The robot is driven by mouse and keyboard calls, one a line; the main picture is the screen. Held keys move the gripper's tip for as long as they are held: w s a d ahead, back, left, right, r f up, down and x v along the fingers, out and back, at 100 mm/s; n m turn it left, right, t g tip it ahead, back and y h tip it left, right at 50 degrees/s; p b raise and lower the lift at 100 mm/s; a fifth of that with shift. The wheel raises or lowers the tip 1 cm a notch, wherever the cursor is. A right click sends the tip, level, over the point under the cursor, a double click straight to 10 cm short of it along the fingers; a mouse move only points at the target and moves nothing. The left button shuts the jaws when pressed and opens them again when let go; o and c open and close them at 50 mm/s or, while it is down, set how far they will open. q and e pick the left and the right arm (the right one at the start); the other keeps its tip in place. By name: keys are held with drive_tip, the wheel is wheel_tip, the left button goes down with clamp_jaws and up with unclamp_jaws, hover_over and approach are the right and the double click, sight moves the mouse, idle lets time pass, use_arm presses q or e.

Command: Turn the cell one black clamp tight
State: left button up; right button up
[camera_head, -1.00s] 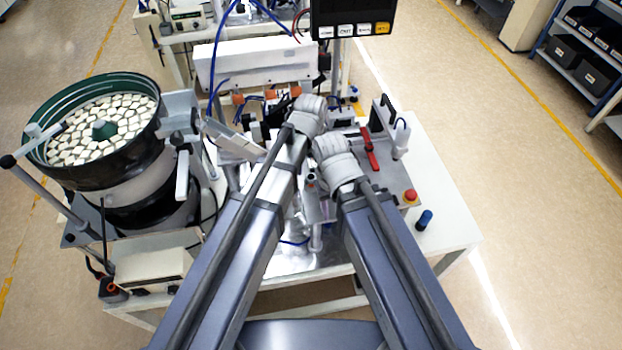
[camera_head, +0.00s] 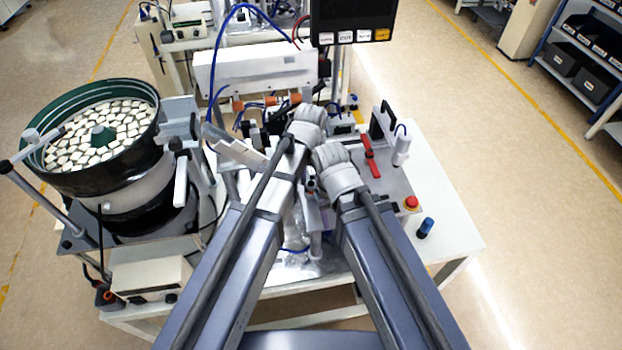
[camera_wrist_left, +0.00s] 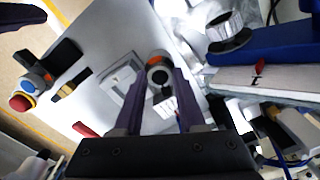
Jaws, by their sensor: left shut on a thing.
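In the left wrist view my left gripper (camera_wrist_left: 161,88) has its two purple fingers on either side of a small round black and grey clamp with an orange band (camera_wrist_left: 157,64). The gripper is shut on this black clamp, which stands over the pale machine plate. In the head view my left wrist (camera_head: 308,125) is over the middle of the machine, and the fingers are mostly hidden by my arms. My right wrist (camera_head: 338,170) is close beside it; the right gripper's fingers cannot be made out.
A green-rimmed bowl feeder (camera_head: 150,105) full of pale parts stands at the left. A red handle (camera_head: 370,156), a red stop button (camera_head: 410,203) and a blue-capped black piece (camera_head: 425,228) are at the right. A screen (camera_head: 350,20) rises at the back.

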use_arm(q)
clamp_jaws()
drive_tip(key=m, duration=0.3)
drive_tip(key=shift+m, duration=0.4)
drive_tip(key=m, duration=0.3)
drive_tip(key=shift+m, duration=0.3)
drive_tip(key=m, duration=0.6)
drive_tip(key=shift+m, duration=0.4)
drive_tip(key=o, duration=1.1)
unclamp_jaws()
drive_tip(key=shift+c, duration=0.2)
drive_tip(key=shift+r, duration=0.1)
